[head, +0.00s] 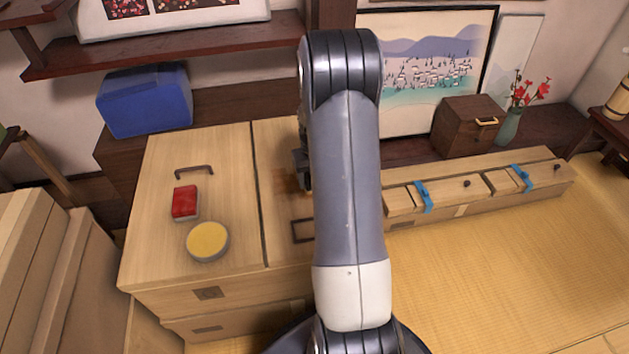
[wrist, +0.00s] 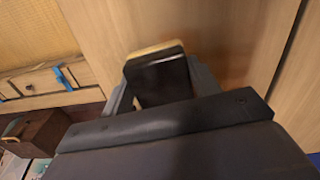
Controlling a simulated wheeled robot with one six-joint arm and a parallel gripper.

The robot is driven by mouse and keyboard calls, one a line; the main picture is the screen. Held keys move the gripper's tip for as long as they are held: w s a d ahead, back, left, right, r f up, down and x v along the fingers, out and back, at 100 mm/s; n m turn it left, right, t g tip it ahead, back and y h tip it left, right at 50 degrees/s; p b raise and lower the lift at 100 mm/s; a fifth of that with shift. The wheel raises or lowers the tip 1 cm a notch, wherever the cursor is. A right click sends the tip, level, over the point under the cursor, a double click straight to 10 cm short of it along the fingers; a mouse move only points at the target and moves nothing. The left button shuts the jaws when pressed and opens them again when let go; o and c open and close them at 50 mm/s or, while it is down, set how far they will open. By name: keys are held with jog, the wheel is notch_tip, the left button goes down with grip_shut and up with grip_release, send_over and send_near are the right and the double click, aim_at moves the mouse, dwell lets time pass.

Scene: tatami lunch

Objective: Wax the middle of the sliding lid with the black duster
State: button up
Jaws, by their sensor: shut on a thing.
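My gripper (head: 301,182) is over the right panel of the pale wooden chest top, mostly hidden behind my arm in the head view. In the wrist view my gripper (wrist: 160,88) is shut on the black duster (wrist: 162,80), a dark block with a tan edge. The sliding lid (head: 275,145) appears to be this right panel; it also shows in the wrist view (wrist: 100,25). A brownish patch lies on it beside the duster. I cannot tell whether the duster touches the wood. A dark rectangular outline (head: 301,231) marks the panel's near part.
A red block (head: 185,201) and a round yellow-topped tin (head: 207,242) stand on the left panel, near a dark handle (head: 194,169). A blue box (head: 145,101) is behind. Low drawers with blue straps (head: 423,196) extend right. The tatami (head: 480,260) is clear.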

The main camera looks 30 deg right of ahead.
aim_at(273, 183)
jog(key=shift+w, duration=0.35)
